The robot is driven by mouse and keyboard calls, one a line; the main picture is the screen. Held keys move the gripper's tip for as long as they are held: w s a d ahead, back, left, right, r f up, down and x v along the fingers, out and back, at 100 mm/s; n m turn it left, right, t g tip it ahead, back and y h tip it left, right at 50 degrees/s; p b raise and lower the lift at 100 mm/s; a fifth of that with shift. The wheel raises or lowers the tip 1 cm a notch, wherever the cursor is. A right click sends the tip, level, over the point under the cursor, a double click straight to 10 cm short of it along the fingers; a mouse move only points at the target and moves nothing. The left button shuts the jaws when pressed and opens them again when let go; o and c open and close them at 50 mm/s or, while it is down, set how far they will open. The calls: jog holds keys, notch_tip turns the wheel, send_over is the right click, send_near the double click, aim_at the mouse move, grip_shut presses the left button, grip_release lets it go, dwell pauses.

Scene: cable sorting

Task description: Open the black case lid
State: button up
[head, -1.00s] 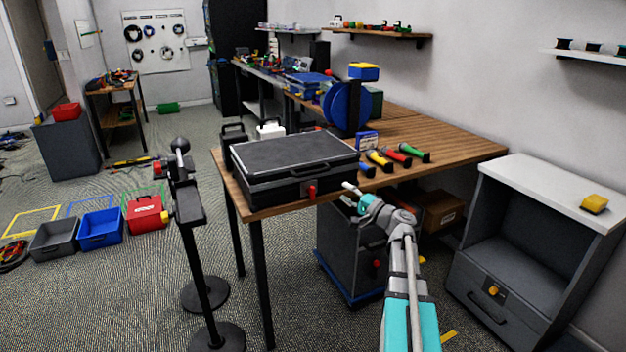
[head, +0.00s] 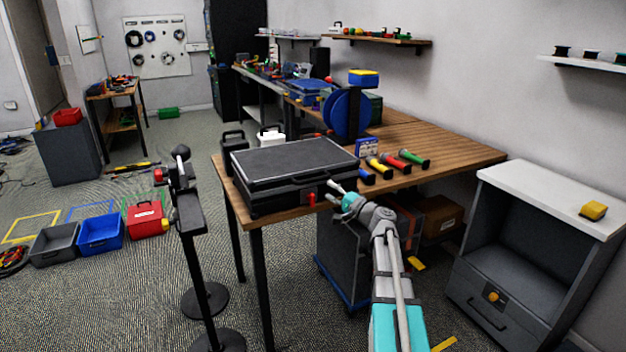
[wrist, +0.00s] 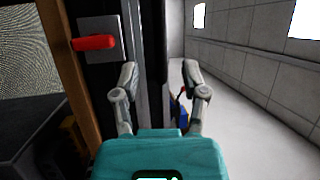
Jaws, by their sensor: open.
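The black case (head: 290,162) lies on the near left end of the wooden table, its lid down. It has a dark handle and a red latch (head: 311,197) on its front side. My gripper (head: 333,190) is at the case's front, just right of the red latch. In the wrist view the red latch (wrist: 94,43) shows on a grey plate at the upper left. My gripper (wrist: 160,78) is open there, its two fingers either side of a dark upright edge that seems to be part of the case. I cannot tell if they touch it.
Several colored-handled tools (head: 385,165) lie on the wooden table (head: 450,158) right of the case. A dark cart stands under the table. A black post stand (head: 190,225) is left of the table. A grey cabinet (head: 520,270) stands at the right.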

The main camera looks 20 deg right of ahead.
aim_at(313, 180)
jog(key=p+x, duration=0.1)
jog(key=x, duration=0.6)
jog(key=shift+w+a+r, duration=0.1)
jog(key=shift+w+a, duration=0.05)
jog(key=shift+w, duration=0.2)
grip_shut()
